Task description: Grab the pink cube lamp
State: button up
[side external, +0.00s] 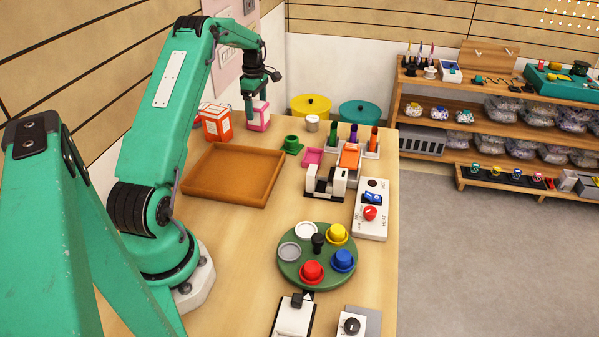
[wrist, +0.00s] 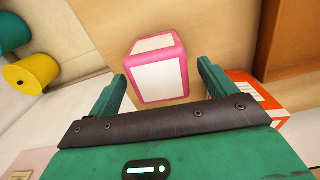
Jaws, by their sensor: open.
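The pink cube lamp (side external: 259,117) has pink edges and pale panels. It stands on the wooden table near its far left corner, right of an orange box lamp (side external: 215,123). In the wrist view the pink cube lamp (wrist: 156,68) appears upright, ahead of and between the two green fingers. My gripper (side external: 257,105) is above the pink lamp in the side view, pointing down. In the wrist view my gripper (wrist: 163,92) is open with nothing held. I cannot tell whether a finger touches the lamp.
The orange box (wrist: 257,97) lies close beside the right finger in the wrist view. A brown tray (side external: 232,176) and a green pot (side external: 292,145) are nearer on the table (side external: 240,250). Yellow (side external: 311,106) and teal (side external: 359,113) round containers are beyond the table's far edge.

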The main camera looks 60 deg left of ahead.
aim_at(258, 118)
jog(key=shift+f, duration=0.1)
jog(key=shift+f, duration=2.55)
jog(key=shift+r, duration=0.1)
jog(key=c, duration=1.2)
